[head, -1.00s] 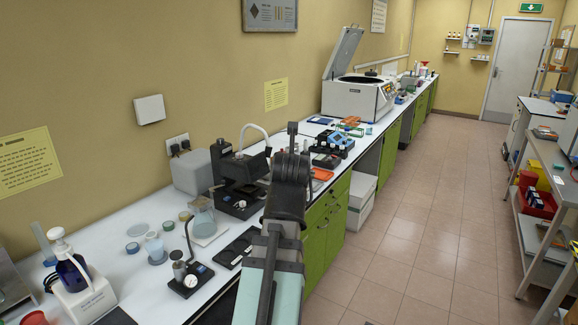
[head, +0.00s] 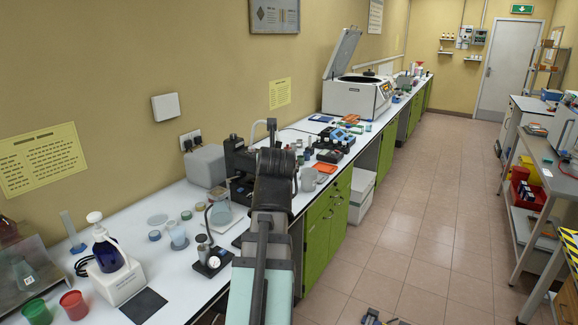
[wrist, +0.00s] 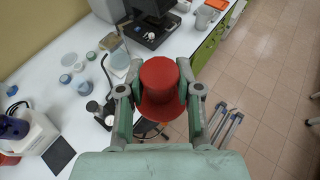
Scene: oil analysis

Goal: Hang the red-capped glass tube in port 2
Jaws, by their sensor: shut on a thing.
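The red cap (wrist: 160,78) of the tube fills the middle of the wrist view, seen from above. My gripper (wrist: 158,96) is shut on it, with a finger on each side. The glass below the cap is hidden by the cap. In the head view my own arm hides the gripper and the tube. I cannot make out port 2 in either view.
The white bench carries a black instrument (head: 238,160), a stand with a round dial (head: 213,262), small jars (head: 186,215), a grey mug (head: 309,179) and a pump bottle (head: 108,250). A white centrifuge (head: 356,96) stands farther back.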

